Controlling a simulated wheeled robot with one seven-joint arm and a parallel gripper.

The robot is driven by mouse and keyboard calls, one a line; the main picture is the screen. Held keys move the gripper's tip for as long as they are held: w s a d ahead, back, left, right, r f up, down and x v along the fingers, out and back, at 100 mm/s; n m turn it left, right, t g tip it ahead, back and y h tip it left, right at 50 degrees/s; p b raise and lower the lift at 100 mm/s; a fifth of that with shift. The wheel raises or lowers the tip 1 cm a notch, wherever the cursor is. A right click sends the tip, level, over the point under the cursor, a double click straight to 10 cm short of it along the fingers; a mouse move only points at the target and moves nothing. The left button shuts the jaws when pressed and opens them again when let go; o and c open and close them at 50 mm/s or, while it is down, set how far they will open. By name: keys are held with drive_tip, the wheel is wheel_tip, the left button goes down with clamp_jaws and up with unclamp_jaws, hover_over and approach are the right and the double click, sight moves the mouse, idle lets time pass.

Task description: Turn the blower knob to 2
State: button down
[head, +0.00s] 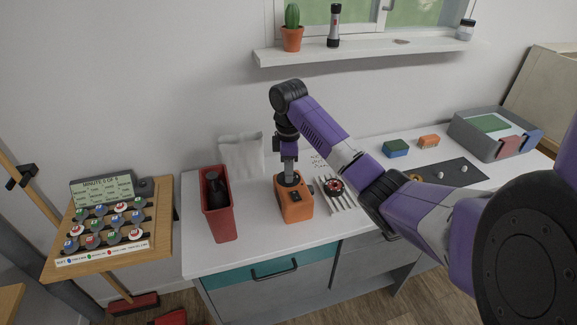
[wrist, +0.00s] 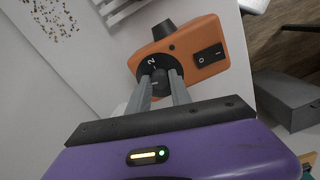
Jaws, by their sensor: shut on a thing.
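The orange blower (head: 296,208) stands on the white counter, below my gripper (head: 289,178) in the head view. In the wrist view the blower (wrist: 208,42) shows a black round dial with a white 2 on its upper part. My gripper (wrist: 161,84) is shut on the dark blower knob (wrist: 160,77), one finger on each side of it. The fingers cover part of the dial, and I cannot tell which mark the knob points to. A black rocker switch (wrist: 209,54) marked 0 and 1 sits beside the dial. A short black stub (wrist: 164,30) sticks out of the blower.
A red bin (head: 219,218) with a dark object inside stands left of the blower. A white slatted rack (head: 340,200) with a round red-and-black thing is close on its right. A button panel (head: 100,228) is farther left. A grey tray (head: 490,125) stands far right.

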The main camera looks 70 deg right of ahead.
drive_tip(key=m+p, duration=0.3)
drive_tip(key=shift+r+m, duration=0.25)
drive_tip(key=shift+m, duration=0.15)
drive_tip(key=m+p, duration=0.1)
drive_tip(key=m, duration=0.1)
drive_tip(key=shift+f+m, duration=0.15)
drive_tip(key=shift+m, duration=0.25)
drive_tip(key=m, duration=0.4)
drive_tip(key=shift+w+p, duration=0.1)
drive_tip(key=shift+p, duration=0.2)
drive_tip(key=shift+m, duration=2.2)
drive_tip(key=c, duration=1.2)
unclamp_jaws()
drive_tip(key=shift+o, duration=0.2)
